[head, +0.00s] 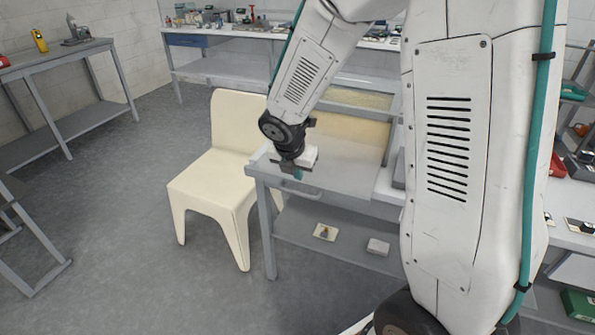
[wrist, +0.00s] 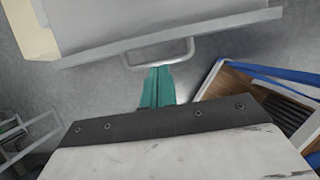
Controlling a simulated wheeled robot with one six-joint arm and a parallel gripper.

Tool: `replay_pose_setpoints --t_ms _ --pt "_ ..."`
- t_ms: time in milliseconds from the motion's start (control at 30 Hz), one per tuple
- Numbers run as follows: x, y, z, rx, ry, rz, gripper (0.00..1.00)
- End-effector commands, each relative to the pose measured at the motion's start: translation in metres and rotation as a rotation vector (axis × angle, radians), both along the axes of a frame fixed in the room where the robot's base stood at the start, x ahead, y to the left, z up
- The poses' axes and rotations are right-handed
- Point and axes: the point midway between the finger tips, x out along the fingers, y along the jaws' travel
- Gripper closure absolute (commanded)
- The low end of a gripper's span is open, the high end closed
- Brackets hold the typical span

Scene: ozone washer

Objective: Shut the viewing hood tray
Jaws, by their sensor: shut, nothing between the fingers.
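The viewing hood tray (wrist: 215,22) is a pale grey flat panel across the top of the wrist view, with a curved bar handle (wrist: 158,55) on its front edge. In the head view, the tray (head: 335,178) extends at the front of the hood (head: 350,132), which has a yellowish interior. My gripper (head: 298,175) is just above the tray's front edge, by the handle. In the wrist view, its teal fingers (wrist: 159,68) are together and empty, their tips at or just short of the handle; contact cannot be told. My arm hides part of the hood.
A cream chair (head: 215,165) stands close to the left of the hood's table. A lower shelf (head: 300,232) holds small items. Open floor lies at the left.

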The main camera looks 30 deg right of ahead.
Motion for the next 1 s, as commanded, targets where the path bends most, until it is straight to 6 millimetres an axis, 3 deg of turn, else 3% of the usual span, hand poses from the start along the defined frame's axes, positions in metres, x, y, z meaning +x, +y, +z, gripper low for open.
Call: replay_pose_setpoints --t_ms 200,400,1000 --pt "0.008 -0.012 -0.039 0.001 0.004 -0.002 1.0" --pt "0.014 -0.019 -0.058 0.001 0.001 -0.004 1.0" --pt "0.023 -0.017 -0.062 0.001 -0.001 0.009 1.0"
